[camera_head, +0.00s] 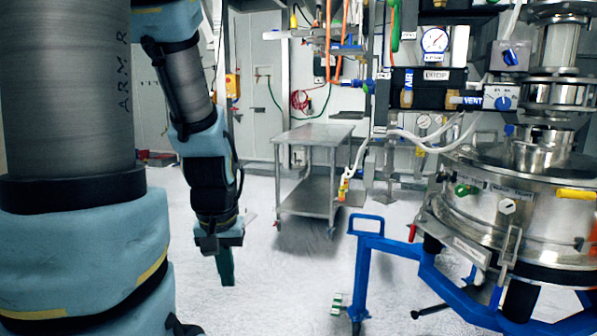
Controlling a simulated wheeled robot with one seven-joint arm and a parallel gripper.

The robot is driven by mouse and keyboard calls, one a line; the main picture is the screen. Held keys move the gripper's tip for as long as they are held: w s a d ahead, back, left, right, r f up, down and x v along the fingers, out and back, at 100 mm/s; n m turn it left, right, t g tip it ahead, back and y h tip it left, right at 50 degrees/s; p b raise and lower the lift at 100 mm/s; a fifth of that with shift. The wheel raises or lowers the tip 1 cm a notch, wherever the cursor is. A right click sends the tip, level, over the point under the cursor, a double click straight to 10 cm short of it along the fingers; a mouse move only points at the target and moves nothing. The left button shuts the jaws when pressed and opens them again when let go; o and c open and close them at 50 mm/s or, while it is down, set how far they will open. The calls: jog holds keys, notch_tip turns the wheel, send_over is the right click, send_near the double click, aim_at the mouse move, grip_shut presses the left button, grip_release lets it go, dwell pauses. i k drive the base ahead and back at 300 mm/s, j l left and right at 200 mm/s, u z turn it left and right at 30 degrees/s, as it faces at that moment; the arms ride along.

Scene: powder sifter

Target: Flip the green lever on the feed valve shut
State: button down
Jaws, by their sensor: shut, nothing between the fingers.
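My gripper (226,268) hangs at the end of my arm at centre left, pointing down over the floor. Its dark green fingers are together and hold nothing. It is well apart from the sifter (535,215), a round steel machine at the right. A green lever (395,27) stands roughly upright on the piping at the top, right of centre. A small green part (462,189) also shows on the sifter's left side. I cannot tell for certain which one belongs to the feed valve.
A steel cart (313,135) stands behind, between my gripper and the sifter. A blue wheeled frame (366,240) carries the sifter and juts left across the floor. Valve boxes with blue knobs (503,103) and a gauge (435,40) are at upper right. The floor near my gripper is clear.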

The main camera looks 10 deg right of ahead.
aim_at(396, 5)
jog(key=z, duration=1.45)
